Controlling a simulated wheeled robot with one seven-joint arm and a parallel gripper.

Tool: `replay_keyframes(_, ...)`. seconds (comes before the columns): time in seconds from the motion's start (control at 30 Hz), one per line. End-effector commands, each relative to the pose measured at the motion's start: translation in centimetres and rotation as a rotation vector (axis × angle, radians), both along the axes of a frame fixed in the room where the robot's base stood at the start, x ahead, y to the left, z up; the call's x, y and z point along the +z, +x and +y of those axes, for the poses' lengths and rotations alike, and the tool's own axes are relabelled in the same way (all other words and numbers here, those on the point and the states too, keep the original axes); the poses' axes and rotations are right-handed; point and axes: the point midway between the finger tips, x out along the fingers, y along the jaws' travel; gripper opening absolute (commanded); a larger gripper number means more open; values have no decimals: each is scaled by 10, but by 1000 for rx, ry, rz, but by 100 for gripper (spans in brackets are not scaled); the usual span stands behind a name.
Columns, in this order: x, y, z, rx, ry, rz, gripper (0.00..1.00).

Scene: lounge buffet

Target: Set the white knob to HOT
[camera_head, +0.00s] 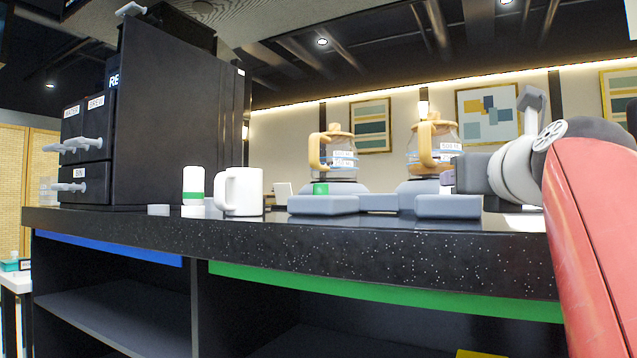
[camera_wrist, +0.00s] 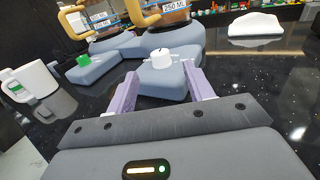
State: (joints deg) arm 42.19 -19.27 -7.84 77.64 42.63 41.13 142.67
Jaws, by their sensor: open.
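The white knob (camera_wrist: 162,58) sits on the front lobe of a grey warmer base (camera_wrist: 160,85) in the wrist view. Its top carries a small dark mark; no HOT lettering can be read. My gripper (camera_wrist: 162,74) is open, with a pale purple finger on each side of the line to the knob. The knob appears between or just beyond the fingertips; contact cannot be told. In the head view my gripper (camera_head: 447,181) is over the right warmer base (camera_head: 447,207), and the white knob cannot be made out there.
A green knob (camera_head: 320,189) sits on the left warmer base (camera_head: 322,206). Glass pots (camera_head: 338,155) (camera_head: 434,150) stand behind. A white mug (camera_head: 240,192) and a green-banded white container (camera_head: 193,186) stand left, beside a black machine (camera_head: 170,110). A white object (camera_wrist: 256,25) lies right on the counter.

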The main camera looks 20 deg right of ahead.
Motion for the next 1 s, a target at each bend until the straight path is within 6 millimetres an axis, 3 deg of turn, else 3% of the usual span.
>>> replay_keyframes(0.2, -1, 35, -14, 1, -2, 4, 52)
replay_keyframes(0.4, 0, 56, -24, 0, -3, 2, 52)
replay_keyframes(0.77, 0, 61, -25, 1, -5, 2, 52)
replay_keyframes(1.0, 0, 61, -25, 1, -5, 2, 21)
